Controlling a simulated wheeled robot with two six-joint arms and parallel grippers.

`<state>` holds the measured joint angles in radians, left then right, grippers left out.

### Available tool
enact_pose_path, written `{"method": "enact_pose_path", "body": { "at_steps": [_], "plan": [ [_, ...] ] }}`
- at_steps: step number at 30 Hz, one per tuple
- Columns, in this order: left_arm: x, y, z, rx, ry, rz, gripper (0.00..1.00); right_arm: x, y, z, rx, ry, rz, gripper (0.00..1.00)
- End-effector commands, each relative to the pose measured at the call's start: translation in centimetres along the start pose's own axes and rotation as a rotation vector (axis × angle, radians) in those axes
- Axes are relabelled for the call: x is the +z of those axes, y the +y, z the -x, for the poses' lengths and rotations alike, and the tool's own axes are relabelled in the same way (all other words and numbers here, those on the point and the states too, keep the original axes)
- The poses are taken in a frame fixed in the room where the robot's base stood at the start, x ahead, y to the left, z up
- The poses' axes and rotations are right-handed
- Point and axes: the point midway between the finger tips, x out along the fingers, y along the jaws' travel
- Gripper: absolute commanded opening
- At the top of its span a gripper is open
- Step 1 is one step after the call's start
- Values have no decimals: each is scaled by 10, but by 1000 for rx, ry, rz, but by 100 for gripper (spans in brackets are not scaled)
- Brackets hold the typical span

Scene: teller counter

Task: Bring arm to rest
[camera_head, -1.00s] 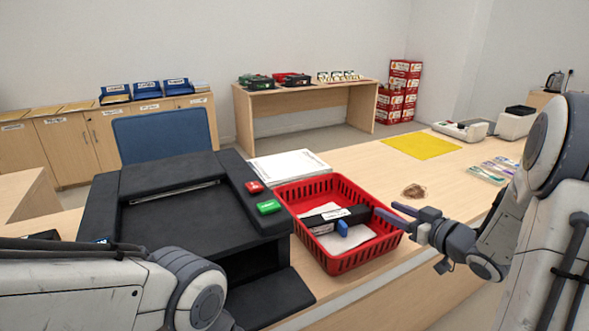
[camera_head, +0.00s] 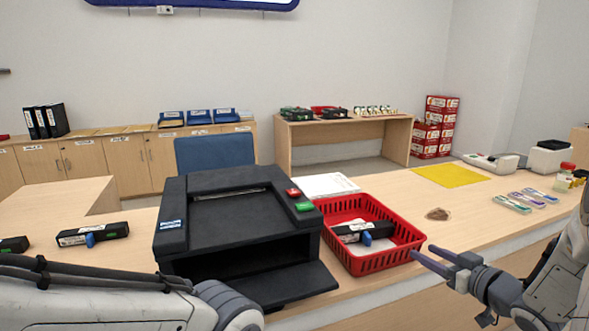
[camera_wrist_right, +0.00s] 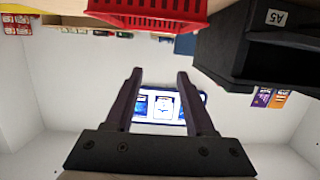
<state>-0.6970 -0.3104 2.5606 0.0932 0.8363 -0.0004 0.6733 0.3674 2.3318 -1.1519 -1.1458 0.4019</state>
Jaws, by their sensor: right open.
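My right gripper (camera_head: 424,251) is open and empty, just right of the red basket (camera_head: 392,262), near the counter's front edge. In the right wrist view my right gripper (camera_wrist_right: 159,72) shows two spread fingers with nothing between them; the basket (camera_wrist_right: 150,22) is at the top, apart from them. My left arm crosses the bottom left of the head view, and its gripper is out of view. A black cassette with a blue tab (camera_head: 366,238) lies in the basket.
A black machine (camera_head: 240,242) with red and green buttons stands left of the basket. Black cassettes (camera_head: 108,232) lie on the counter at left. A brown item (camera_head: 438,214), a yellow mat (camera_head: 450,175) and small trays (camera_head: 513,203) lie to the right. The counter between them is clear.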

Motion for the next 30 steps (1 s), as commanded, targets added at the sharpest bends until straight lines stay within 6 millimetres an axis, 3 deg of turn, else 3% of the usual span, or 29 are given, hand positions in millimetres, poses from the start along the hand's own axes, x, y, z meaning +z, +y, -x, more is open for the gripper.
{"method": "enact_pose_path", "body": {
  "at_steps": [8,17,20,23,26,30],
  "plan": [
    [0,0,0,0,0,0,50,1,-10,-14,49,-88,41,55],
    [0,0,0,0,0,0,50,4,-51,-36,108,-259,98,55],
    [0,0,0,0,0,0,50,8,-77,-39,125,-344,115,55],
    [0,0,0,0,0,0,50,15,-116,-34,129,-463,129,55],
    [0,0,0,0,0,0,50,29,-168,-12,107,-621,133,55],
    [0,0,0,0,0,0,50,55,-240,41,18,-855,136,55]
  ]
}}
